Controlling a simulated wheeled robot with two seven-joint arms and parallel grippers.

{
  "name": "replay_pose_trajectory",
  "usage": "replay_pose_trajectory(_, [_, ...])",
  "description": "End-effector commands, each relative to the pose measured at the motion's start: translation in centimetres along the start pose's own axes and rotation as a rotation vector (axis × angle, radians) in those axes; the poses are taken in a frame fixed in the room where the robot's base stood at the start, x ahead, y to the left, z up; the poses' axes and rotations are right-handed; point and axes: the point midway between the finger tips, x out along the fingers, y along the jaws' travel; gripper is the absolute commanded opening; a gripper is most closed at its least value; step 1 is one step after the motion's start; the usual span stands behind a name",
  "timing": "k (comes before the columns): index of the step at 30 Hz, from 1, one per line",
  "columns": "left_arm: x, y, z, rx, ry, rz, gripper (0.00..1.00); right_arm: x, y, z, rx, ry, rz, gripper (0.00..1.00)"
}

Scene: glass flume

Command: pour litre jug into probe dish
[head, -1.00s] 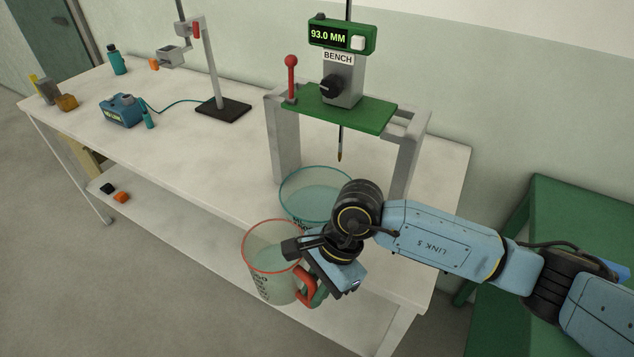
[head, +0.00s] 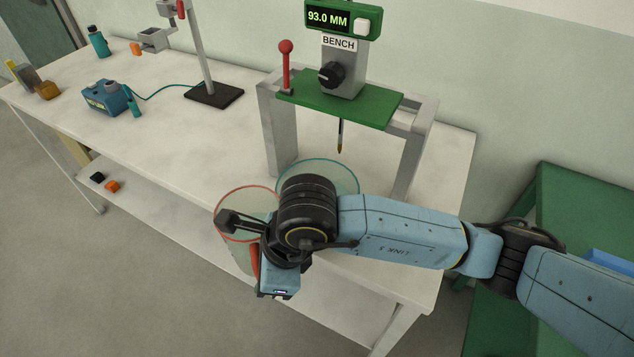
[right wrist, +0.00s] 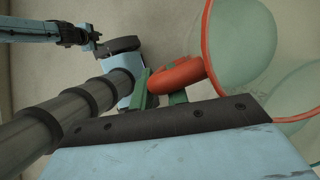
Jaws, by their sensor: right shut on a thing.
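The litre jug (head: 232,198) is clear with a red rim and red handle. My right gripper (right wrist: 164,92) is shut on that handle, its green fingers showing in the right wrist view. In the head view the wrist covers the fingers and much of the jug. The jug looks roughly upright and holds pale green content in the right wrist view (right wrist: 240,40). The probe dish (head: 335,170), clear with a teal rim, stands under the thin probe, right of and behind the jug, partly covered by my arm.
The bench gauge stand (head: 340,105) straddles the dish, its probe (head: 340,135) hanging above. A clamp stand (head: 213,94) and blue box (head: 107,98) stand further left on the white table (head: 190,140). A green bench (head: 585,210) is at right.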

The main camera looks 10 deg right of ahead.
Motion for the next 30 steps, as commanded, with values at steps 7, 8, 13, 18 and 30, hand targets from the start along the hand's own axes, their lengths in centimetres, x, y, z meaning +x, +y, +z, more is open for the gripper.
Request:
replay_pose_trajectory(7, [-0.1, 0.0, 0.1, 0.0, -0.001, 0.001, 0.36, -0.2, -0.1, 0.0, 0.011, -0.011, 0.002, 0.0])
replay_pose_trajectory(8, [-0.2, 0.0, 0.1, 0.0, -0.002, 0.001, 0.36, -0.3, -0.1, 0.0, 0.016, -0.016, 0.004, 0.0])
replay_pose_trajectory(13, [-0.8, 0.1, 0.1, 0.0, -0.002, 0.001, 0.36, -1.2, -0.3, 0.2, 0.036, -0.054, 0.032, 0.0])
replay_pose_trajectory(18, [-1.6, 0.0, 0.0, 0.0, -0.002, 0.001, 0.36, -2.6, -0.7, 0.3, 0.062, -0.117, 0.078, 0.0])
replay_pose_trajectory(30, [-2.6, 0.0, -0.1, 0.0, -0.001, 0.001, 0.36, -5.8, -1.8, 0.5, 0.121, -0.268, 0.195, 0.0])
